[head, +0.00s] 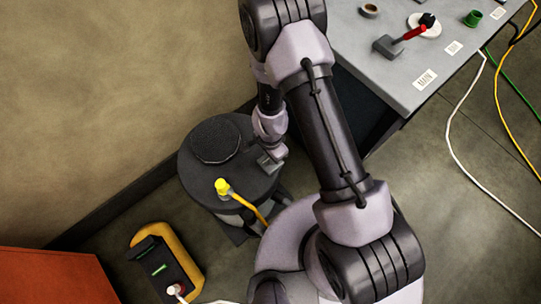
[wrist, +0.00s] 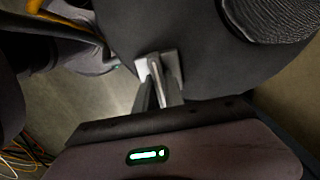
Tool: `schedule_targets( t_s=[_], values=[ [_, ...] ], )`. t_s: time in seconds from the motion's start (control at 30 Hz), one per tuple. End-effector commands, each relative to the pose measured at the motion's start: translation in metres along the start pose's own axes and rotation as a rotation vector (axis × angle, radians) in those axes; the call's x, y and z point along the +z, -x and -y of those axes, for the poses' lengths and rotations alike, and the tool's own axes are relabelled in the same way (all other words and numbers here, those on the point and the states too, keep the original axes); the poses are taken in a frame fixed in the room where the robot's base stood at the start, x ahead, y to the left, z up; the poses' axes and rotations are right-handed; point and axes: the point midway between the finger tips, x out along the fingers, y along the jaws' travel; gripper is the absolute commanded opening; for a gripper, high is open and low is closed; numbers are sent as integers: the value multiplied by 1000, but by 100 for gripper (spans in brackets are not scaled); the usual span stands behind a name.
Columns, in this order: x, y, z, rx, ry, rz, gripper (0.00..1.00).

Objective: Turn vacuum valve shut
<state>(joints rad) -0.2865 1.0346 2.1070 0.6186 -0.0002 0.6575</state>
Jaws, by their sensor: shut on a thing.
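A dark round drum (head: 190,173) stands on the floor by the wall. A small light grey fitting with a narrow upright handle (head: 271,163) sits at the right edge of its top. It looks like the vacuum valve, and no label shows on it. My gripper (head: 269,153) reaches down to it from above. In the wrist view, the two dark fingers of my gripper (wrist: 158,90) are shut on the grey handle (wrist: 155,68). The fingers hide part of the handle, and I cannot tell which position it is turned to.
A black disc (head: 215,140) lies on the drum. A yellow fitting with a yellow hose (head: 222,187) is at its front. A yellow-black device (head: 165,262) stands lower left. The grey bench (head: 375,75) at upper right carries a red-handled block (head: 389,46). Hoses (head: 465,160) cross the right floor.

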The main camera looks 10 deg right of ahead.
Motion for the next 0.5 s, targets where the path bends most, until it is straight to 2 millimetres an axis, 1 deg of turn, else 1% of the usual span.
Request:
schedule_targets(
  t_s=[0.33,0.37,0.4,0.47,0.5],
  values=[
    [0,0,0,1,-5,0,0],
    [0,0,0,1,-5,0,18],
    [0,0,0,1,-4,0,25],
    [0,0,0,1,-4,0,35],
    [0,0,0,0,-4,0,35]
  ],
)
